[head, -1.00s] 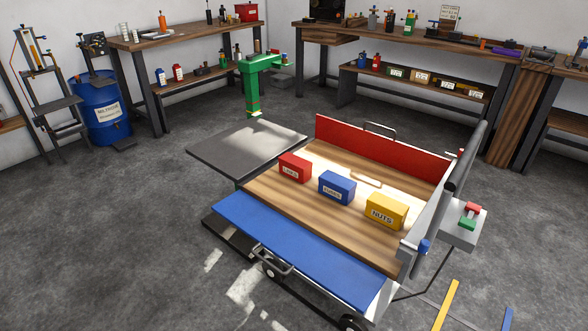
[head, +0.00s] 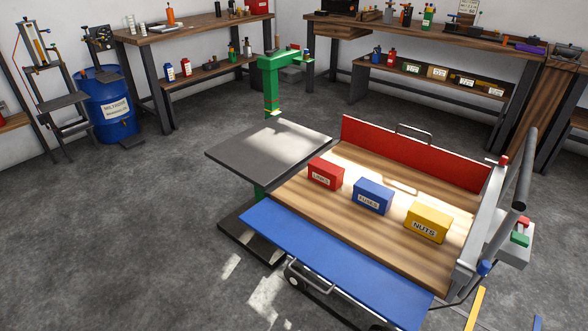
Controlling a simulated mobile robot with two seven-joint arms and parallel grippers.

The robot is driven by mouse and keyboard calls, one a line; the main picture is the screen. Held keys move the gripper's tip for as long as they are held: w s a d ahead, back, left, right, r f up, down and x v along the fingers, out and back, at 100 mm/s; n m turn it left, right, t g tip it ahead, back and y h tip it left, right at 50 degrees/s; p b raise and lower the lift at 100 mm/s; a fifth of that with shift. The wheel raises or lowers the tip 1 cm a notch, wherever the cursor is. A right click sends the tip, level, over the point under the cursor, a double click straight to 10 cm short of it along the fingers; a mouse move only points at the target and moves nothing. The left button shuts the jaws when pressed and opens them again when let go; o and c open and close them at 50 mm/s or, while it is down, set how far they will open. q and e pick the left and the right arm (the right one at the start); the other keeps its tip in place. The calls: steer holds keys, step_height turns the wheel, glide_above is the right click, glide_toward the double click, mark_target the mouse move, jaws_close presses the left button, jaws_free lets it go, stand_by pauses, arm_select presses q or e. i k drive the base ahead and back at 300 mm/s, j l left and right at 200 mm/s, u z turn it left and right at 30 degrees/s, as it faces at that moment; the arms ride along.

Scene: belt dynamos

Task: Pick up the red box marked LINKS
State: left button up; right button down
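The red box marked LINKS (head: 325,174) sits upright on the wooden deck of a cart (head: 400,248), at the deck's left end near the dark side table. A blue box marked FUSES (head: 373,196) stands to its right, apart from it. A yellow box marked NUTS (head: 429,222) stands farther right in the same row. Neither of my grippers shows in the head view.
A dark flat table (head: 268,150) adjoins the cart's left end. A blue panel (head: 330,262) runs along the cart's front, a red panel (head: 415,155) along its back. A green post (head: 271,88) stands behind. Floor (head: 120,230) at left is clear.

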mark_target(329, 175)
steer(key=i+j+u, duration=0.25)
steer(key=u, duration=0.15)
steer(key=i+j+u, duration=0.25)
steer(key=u, duration=0.2)
steer(key=i+j+u, duration=0.2)
steer(key=i, duration=0.3)
steer(key=i+j+u, duration=0.25)
steer(key=i, duration=0.25)
steer(key=i+z, duration=0.2)
steer(key=z, duration=0.2)
steer(key=i+z, duration=0.15)
steer(key=z, duration=0.2)
steer(key=i+z, duration=0.2)
steer(key=z, duration=0.2)
steer(key=i+z, duration=0.1)
steer(key=z, duration=0.3)
steer(key=i+j+z, duration=0.1)
steer(key=z, duration=0.35)
steer(key=j+z, duration=0.1)
steer(key=z, duration=0.3)
steer(key=i+z, duration=0.15)
steer(key=z, duration=0.25)
steer(key=i+j+z, duration=0.1)
steer(key=z, duration=0.25)
steer(key=i+j+z, duration=0.1)
steer(key=z, duration=0.3)
steer(key=i+j+z, duration=0.15)
steer(key=z, duration=0.2)
steer(key=i+j+z, duration=0.1)
steer(key=j+z, duration=0.25)
